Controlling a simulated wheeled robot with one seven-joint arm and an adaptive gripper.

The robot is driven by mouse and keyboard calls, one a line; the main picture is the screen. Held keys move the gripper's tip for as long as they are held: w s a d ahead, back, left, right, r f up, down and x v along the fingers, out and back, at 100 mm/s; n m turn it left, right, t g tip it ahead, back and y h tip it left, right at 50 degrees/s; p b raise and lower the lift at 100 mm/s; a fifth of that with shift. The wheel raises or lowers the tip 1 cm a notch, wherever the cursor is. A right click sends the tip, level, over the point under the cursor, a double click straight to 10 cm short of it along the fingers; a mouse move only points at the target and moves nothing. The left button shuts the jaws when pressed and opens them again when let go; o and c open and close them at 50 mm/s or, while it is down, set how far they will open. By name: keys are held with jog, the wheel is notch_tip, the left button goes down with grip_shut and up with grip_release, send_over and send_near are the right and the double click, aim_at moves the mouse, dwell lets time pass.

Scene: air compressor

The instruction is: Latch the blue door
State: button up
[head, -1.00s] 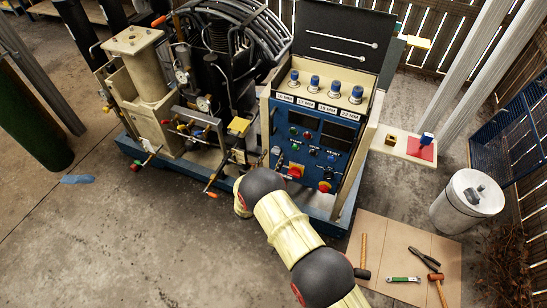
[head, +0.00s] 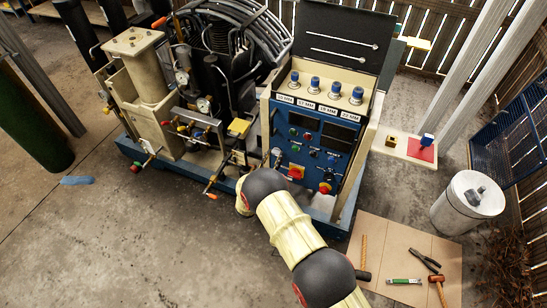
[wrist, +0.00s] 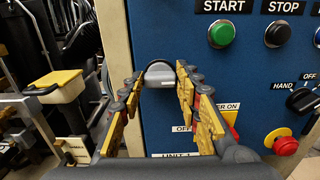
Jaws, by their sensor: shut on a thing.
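The blue door (head: 313,170) is the compressor's control panel, with buttons and switches. It looks flush in its cream frame, though I cannot tell whether it is fully closed. In the wrist view its blue face (wrist: 180,30) fills the middle. A grey latch knob (wrist: 160,80) with a dark round base sits near the door's left edge. My gripper (wrist: 160,88) has its yellow-padded fingers on either side of the knob and is shut on it. In the head view my arm mostly hides the gripper at the door's lower left.
START (wrist: 222,34) and STOP (wrist: 277,34) buttons lie above and right of the gripper. A red knob (wrist: 286,146) and a black HAND/OFF switch (wrist: 302,99) stick out at right. Pipes and valves (head: 200,125) crowd the left. A tool mat (head: 395,240) lies on the floor.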

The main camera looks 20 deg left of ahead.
jog(key=shift+c, duration=1.4)
jog(key=shift+n, duration=0.3)
jog(key=n+b, duration=0.2)
jog(key=n, duration=0.2)
jog(key=shift+a, duration=0.1)
jog(key=n+b, duration=0.1)
jog(key=n, duration=0.3)
jog(key=shift+a+f, duration=0.1)
jog(key=n, duration=0.5)
jog(key=shift+b, duration=0.35)
jog(key=n, duration=0.4)
jog(key=shift+a+f, duration=0.1)
jog(key=shift+n, duration=0.3)
jog(key=o, duration=1.2)
jog(key=shift+c, duration=0.2)
